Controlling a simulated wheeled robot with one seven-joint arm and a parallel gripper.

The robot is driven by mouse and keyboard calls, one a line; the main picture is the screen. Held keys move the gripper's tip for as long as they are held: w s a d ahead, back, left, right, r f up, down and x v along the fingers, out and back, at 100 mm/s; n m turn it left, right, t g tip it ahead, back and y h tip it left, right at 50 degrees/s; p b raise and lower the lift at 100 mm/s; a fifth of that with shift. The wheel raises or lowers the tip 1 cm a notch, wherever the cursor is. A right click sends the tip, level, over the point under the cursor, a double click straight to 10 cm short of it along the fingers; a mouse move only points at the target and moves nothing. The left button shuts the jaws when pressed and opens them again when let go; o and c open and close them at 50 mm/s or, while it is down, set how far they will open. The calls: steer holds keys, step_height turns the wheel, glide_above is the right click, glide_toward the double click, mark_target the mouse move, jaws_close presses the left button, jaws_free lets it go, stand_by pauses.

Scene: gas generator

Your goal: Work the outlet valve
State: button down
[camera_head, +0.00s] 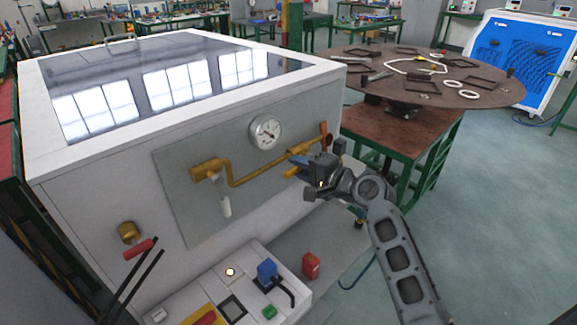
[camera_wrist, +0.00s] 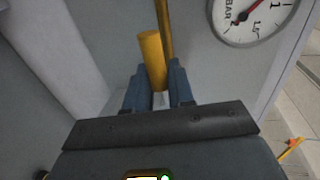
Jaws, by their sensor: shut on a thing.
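The outlet valve (camera_head: 303,147) is the brass fitting at the right end of the pipe on the grey front panel. In the wrist view its yellow brass body (camera_wrist: 151,60) stands just beyond my fingertips. My gripper (camera_head: 296,171) is at the valve, below the brass pipe, with its blue fingers close together. In the wrist view my gripper (camera_wrist: 159,90) is shut on a pale piece, the valve's handle, of which only a little shows between the fingers. The gripper hides the rest of the handle, so its angle cannot be told.
A pressure gauge (camera_head: 265,132) sits above the pipe. Another brass valve (camera_head: 208,171) with a white lever is to the left. A red-handled part (camera_head: 325,134) is close right of my gripper. A control box (camera_head: 235,290) stands below. A round table (camera_head: 425,80) is behind right.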

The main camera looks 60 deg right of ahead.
steer(key=shift+r, duration=0.1)
stand_by(0.5)
steer(key=c, duration=1.1)
jaws_free()
steer(key=b+v, duration=0.1)
steer(key=v, duration=0.6)
steer(key=shift+s, duration=0.4)
steer(key=shift+r, duration=0.1)
